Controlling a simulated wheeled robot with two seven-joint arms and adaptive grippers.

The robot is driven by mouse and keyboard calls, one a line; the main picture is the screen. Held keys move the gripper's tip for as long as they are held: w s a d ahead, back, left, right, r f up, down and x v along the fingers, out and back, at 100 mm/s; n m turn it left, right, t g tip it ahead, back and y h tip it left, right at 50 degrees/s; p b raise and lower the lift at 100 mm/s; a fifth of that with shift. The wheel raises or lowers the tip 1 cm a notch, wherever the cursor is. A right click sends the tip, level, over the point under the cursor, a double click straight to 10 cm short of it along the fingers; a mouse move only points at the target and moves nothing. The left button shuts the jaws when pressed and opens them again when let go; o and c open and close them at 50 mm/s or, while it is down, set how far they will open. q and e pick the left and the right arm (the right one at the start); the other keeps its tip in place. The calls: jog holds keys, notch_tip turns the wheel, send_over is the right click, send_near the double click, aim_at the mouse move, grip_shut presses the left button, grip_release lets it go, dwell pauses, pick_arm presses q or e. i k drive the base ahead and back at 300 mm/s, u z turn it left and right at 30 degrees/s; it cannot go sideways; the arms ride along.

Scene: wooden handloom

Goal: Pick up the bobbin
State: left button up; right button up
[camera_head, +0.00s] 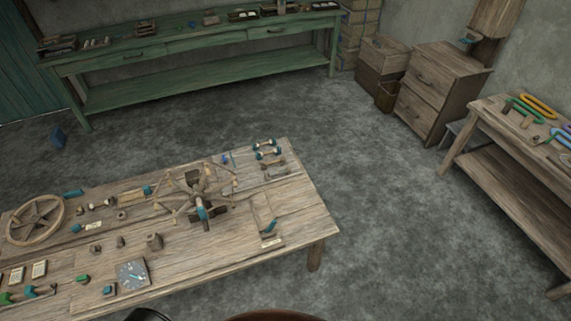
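Small spool-like pieces with teal and pale parts (267,149) lie at the far right end of the near wooden table, and they may be bobbins. Another small pale and brown piece (108,202) lies left of the middle of the table. The pieces are too small for me to tell which one is the bobbin. Neither of my grippers can be made out in the head view. A dark shape cut off at the bottom edge is too little to identify.
The near table (225,248) holds a spoked winder (201,212), a spoked wheel (36,219), a dial (132,274) and small parts. A green bench (200,84) stands behind, a drawer cabinet (437,85) and side table (508,165) at right.

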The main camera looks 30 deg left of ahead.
aim_at(283, 170)
jog(key=u, duration=0.4)
jog(key=i, duration=0.7)
jog(key=u, duration=0.55)
